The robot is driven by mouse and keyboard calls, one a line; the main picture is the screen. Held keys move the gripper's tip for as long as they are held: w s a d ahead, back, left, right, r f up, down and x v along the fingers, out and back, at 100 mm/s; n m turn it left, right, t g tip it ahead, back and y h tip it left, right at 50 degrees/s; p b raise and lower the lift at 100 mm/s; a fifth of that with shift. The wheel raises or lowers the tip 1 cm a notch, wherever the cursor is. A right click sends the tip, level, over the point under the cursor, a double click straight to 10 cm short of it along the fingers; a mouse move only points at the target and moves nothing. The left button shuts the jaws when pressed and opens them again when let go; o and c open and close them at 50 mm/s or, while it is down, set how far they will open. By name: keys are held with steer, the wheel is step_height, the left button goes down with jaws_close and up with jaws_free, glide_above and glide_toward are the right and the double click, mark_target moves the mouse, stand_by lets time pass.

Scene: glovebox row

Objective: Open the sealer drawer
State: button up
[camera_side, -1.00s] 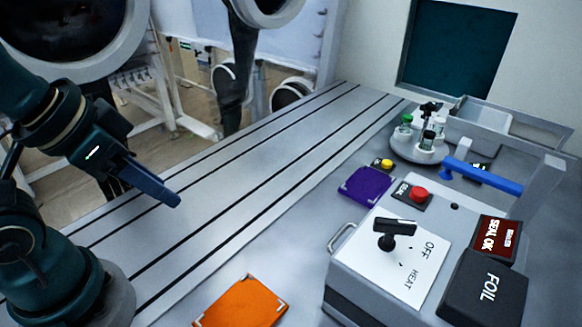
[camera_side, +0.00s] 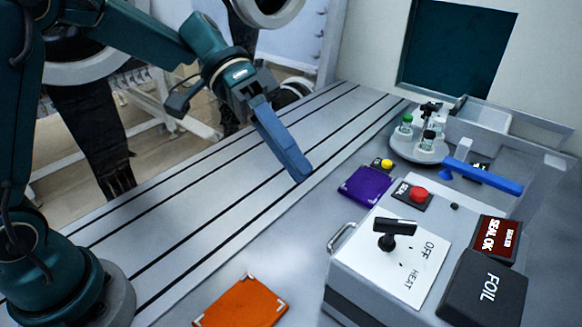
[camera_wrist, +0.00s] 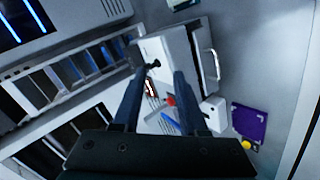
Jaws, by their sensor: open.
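The sealer (camera_side: 350,284) is a grey box with a white top at the lower right of the side view. A black knob (camera_side: 393,236) marked OFF and HEAT stands on its top. A silver bar handle (camera_side: 341,238) sticks out from its left face, and the drawer front looks closed. In the wrist view the handle (camera_wrist: 212,64) lies right of my fingers, on the sealer's pale body (camera_wrist: 168,48). My gripper (camera_side: 300,175) is in the air above the grooved bench, up and left of the handle, apart from it. In the wrist view its two fingers (camera_wrist: 160,74) are spread with nothing gripped.
A purple pad (camera_side: 366,186) lies behind the sealer and an orange pad (camera_side: 242,303) at its left front. A red SEAL button (camera_side: 418,194), a blue bar (camera_side: 482,177) and a carousel of vials (camera_side: 420,148) stand behind. A black FOIL box (camera_side: 485,290) is at right. The grooved bench is clear.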

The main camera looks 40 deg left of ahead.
steer(key=w+f+n+h, duration=0.1)
steer(key=w+f, duration=0.1)
steer(key=f, duration=0.3)
steer(key=w+a+f+n+h, duration=0.1)
steer(key=w+f+n+h, duration=0.1)
steer(key=f, duration=0.2)
steer(key=w+a+f+n+t+h, duration=0.1)
steer(key=w+f+n, duration=0.1)
steer(key=f, duration=0.3)
steer(key=shift+a+f, duration=0.1)
steer(key=shift+f, duration=0.2)
steer(key=shift+f+h, duration=0.25)
steer(key=shift+h, duration=0.05)
steer(key=shift+x, duration=2.5)
jaws_close()
